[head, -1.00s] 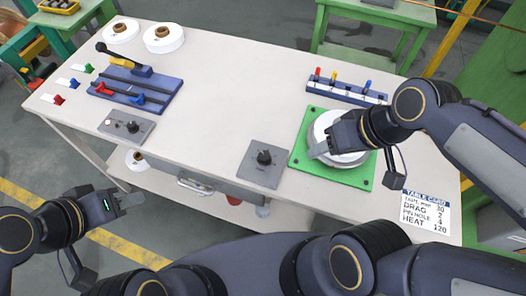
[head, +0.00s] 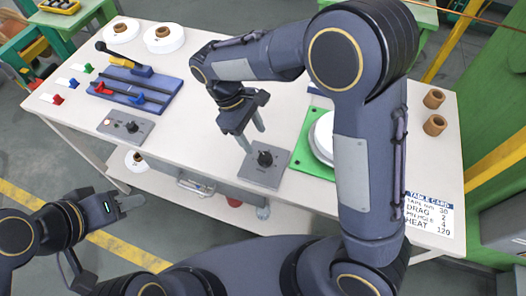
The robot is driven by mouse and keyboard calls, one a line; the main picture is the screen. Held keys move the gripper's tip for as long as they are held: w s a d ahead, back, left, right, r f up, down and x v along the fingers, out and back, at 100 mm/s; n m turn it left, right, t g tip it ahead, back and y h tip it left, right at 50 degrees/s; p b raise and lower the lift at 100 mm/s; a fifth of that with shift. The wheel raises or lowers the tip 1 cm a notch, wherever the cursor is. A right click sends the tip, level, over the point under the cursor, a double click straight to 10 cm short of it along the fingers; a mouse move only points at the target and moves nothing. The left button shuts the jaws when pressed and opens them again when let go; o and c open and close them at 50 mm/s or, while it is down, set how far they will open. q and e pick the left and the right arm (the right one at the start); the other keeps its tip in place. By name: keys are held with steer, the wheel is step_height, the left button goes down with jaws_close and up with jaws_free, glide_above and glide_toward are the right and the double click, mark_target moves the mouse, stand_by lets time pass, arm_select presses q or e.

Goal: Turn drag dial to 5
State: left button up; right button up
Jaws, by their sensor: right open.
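A black dial (head: 265,158) sits on a grey square plate (head: 262,175) near the table's front edge. A second black dial (head: 132,127) is on another grey plate to the left, beside a small red-ringed light. Their markings are too small to read, so I cannot tell which one is labelled drag. My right gripper (head: 254,141) points down just above and left of the middle dial, its fingers apart and empty. One fingertip is close to the dial; contact cannot be told. My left gripper (head: 130,202) is off the table's front side, at the lower left, holding nothing visible.
A green plate (head: 306,163) with a white disc lies right of the dial, partly behind my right arm. A table card (head: 430,212) is at the right front. Two brown spools (head: 434,98) stand at right.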

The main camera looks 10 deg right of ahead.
mark_target(265, 156)
steer(key=x, duration=0.7)
steer(key=shift+f, duration=0.3)
steer(key=c, duration=1)
